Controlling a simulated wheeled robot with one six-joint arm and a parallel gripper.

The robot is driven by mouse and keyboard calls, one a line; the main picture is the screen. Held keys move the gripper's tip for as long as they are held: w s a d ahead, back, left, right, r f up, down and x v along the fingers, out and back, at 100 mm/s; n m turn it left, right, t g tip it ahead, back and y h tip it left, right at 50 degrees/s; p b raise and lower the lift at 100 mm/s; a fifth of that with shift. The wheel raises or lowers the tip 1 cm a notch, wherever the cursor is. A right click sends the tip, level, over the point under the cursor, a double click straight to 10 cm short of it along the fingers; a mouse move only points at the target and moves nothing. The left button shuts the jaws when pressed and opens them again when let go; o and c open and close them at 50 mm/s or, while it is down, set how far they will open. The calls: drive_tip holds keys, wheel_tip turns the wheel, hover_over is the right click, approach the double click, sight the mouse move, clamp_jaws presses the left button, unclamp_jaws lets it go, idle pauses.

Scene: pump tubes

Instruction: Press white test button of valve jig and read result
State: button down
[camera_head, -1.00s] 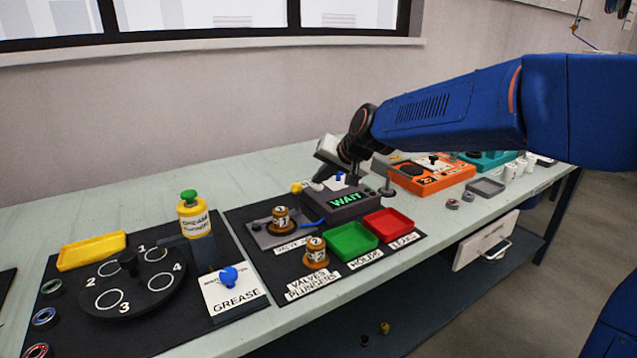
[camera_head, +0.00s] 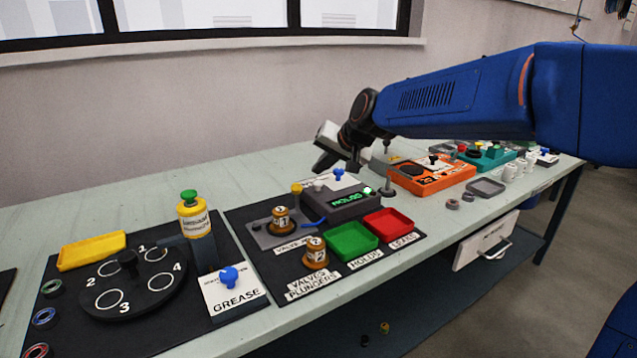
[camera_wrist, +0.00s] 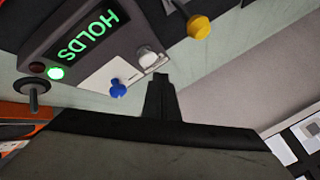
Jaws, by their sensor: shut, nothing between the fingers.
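The valve jig (camera_head: 345,207) is a dark box on the black mat. Its display reads HOLDS in green, and it shows large in the wrist view (camera_wrist: 84,34). A green lamp (camera_wrist: 56,73) is lit beside a dark red one. The white button (camera_wrist: 147,57) sits next to a blue knob (camera_wrist: 118,88). My gripper (camera_head: 335,160) is shut and empty above the back of the jig. In the wrist view its fingertips (camera_wrist: 159,78) lie just beside the white button, apparently apart from it. A valve (camera_head: 281,220) stands on the jig's grey plate.
A green tray (camera_head: 352,242) and a red tray (camera_head: 389,225) sit in front of the jig. Another valve (camera_head: 315,252) stands on the mat. The orange box (camera_head: 432,175) is to the right. A yellow knob (camera_wrist: 198,27) stands near the fingertips.

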drive_tip(key=shift+r, duration=2.05)
drive_tip(key=h, duration=0.1)
approach(321, 185)
drive_tip(key=d+r, duration=0.1)
drive_tip(key=d, duration=0.3)
drive_tip(key=s+d+f+h, duration=0.2)
drive_tip(key=s+d+f, duration=0.1)
drive_tip(key=s+d, duration=0.8)
drive_tip(key=s+d+f+h, duration=0.1)
drive_tip(key=s+d+f, duration=0.3)
drive_tip(key=s, duration=0.3)
drive_tip(key=s+d+f+g+h, duration=0.1)
drive_tip(key=s+d+f, duration=0.3)
drive_tip(key=s, duration=0.3)
drive_tip(key=s+d+f+n+g+h, duration=0.1)
drive_tip(key=s+d+f, duration=0.3)
drive_tip(key=s, duration=0.4)
drive_tip(key=shift+d+f, duration=0.3)
drive_tip(key=shift+f, duration=0.05)
drive_tip(key=c, duration=2.5)
unclamp_jaws()
